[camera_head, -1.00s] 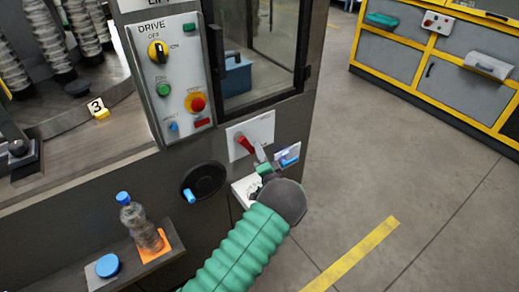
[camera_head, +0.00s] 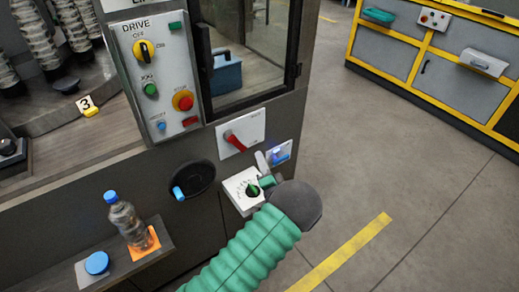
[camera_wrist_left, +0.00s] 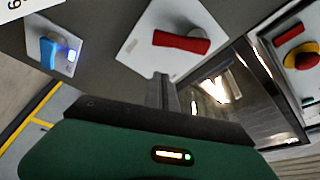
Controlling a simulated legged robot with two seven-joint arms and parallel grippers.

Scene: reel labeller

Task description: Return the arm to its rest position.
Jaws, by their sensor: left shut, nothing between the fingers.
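My left arm, in a green ribbed sleeve, comes up from the bottom of the head view. Its left gripper (camera_head: 262,160) is in front of the machine's lower right panel, shut and empty. In the left wrist view the gripper's fingers (camera_wrist_left: 160,92) point towards the panel. The red handle (camera_head: 234,141) on its white plate is just up and left of the gripper; it also shows in the left wrist view (camera_wrist_left: 182,42). A small blue switch (camera_head: 280,153) is close to the right of the fingertips. My right gripper is out of view.
The drive panel (camera_head: 155,75) with knob and buttons is above left. A dial on a white plate (camera_head: 243,190) and a black handwheel (camera_head: 192,180) are near the arm. A bottle (camera_head: 127,220) stands on a shelf. Open floor (camera_head: 400,180) lies to the right.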

